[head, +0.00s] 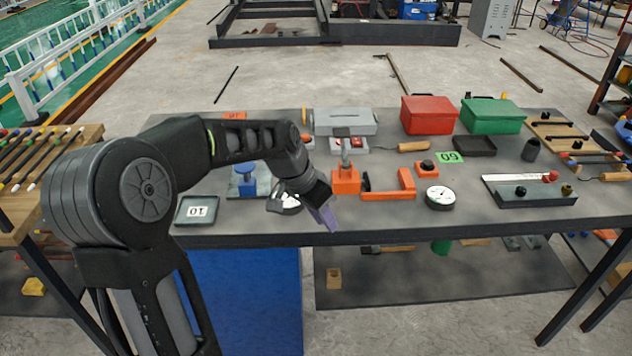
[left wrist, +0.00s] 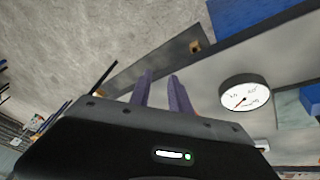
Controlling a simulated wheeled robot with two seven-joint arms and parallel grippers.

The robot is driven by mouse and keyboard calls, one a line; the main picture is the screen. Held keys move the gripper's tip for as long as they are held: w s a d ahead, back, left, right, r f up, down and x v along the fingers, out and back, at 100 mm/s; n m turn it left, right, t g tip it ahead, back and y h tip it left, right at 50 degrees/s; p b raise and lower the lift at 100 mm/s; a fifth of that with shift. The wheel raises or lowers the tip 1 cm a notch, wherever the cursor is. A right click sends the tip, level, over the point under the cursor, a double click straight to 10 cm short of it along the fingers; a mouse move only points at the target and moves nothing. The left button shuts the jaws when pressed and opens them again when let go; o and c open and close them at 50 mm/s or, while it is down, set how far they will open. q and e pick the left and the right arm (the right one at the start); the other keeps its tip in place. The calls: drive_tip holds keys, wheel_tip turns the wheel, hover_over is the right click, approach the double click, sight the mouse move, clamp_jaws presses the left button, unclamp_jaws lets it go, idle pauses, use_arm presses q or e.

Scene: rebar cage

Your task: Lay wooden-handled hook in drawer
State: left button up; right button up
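A tool with a wooden handle (head: 413,147) lies on the grey table (head: 330,222), behind the orange clamp; its thin metal end points left, and I cannot make out a hook shape. Another wooden handle (head: 612,177) lies at the table's right end. No open drawer is plain to see; a blue cabinet (head: 245,300) stands under the table's left part. My left gripper (head: 328,219) hangs over the table's front edge, in front of these tools. In the left wrist view its two purple fingers (left wrist: 160,78) are apart with nothing between them. My right gripper is not in view.
A grey case (head: 345,122), a red box (head: 429,114) and a green box (head: 491,115) stand at the back.

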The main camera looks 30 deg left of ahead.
use_arm(q)
drive_tip(key=s+d+f+n+g+h, duration=0.1)
drive_tip(key=s+d+f, duration=0.1)
drive_tip(key=d+f, duration=0.65)
drive_tip(key=s+d+f+n, duration=0.15)
drive_tip(key=d+f, duration=0.35)
drive_tip(key=f, duration=0.7)
drive_tip(key=s+d+f+n+g, duration=0.1)
drive_tip(key=s+d+f, duration=0.5)
drive_tip(key=s, duration=0.3)
drive_tip(key=s+d+f+g, duration=0.1)
drive_tip(key=s+d+f, duration=0.5)
drive_tip(key=s, duration=0.4)
drive_tip(key=shift+s+d+f+n+h, duration=0.2)
drive_tip(key=shift+d+f+n+h, duration=0.15)
drive_tip(key=shift+d, duration=0.4)
